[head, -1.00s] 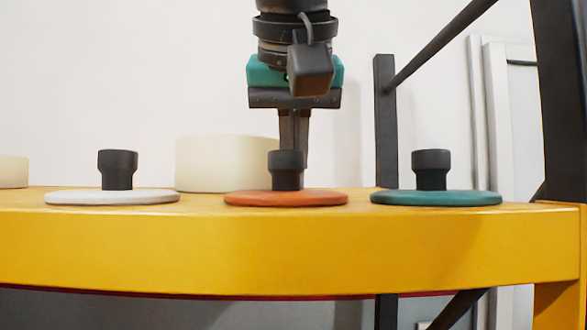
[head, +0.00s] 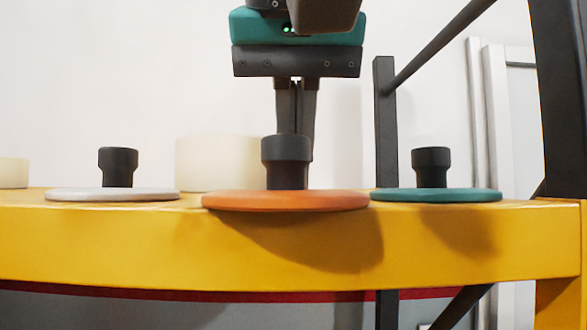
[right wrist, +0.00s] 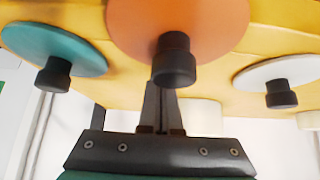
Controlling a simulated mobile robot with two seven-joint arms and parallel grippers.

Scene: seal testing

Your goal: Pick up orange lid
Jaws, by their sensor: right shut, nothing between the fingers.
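The orange lid (head: 235,201), a flat disc with a black knob (head: 286,160), is at the front edge of the yellow table. It juts out over this edge and casts a shadow on the front face. I cannot tell whether it rests on the table or is raised. My right gripper (head: 298,125) points down behind the knob, with its fingers shut and their tips partly hidden by the knob. In the right wrist view the fingers (right wrist: 160,105) are beside the knob of the orange lid (right wrist: 200,25), not around it. My left gripper is not in view.
A white lid (head: 75,195) lies to the left and a teal lid (head: 470,195) to the right, each with a black knob. A cream cylinder (head: 215,165) stands behind. The yellow table (head: 120,240) has a dark frame post (head: 565,100) at its right end.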

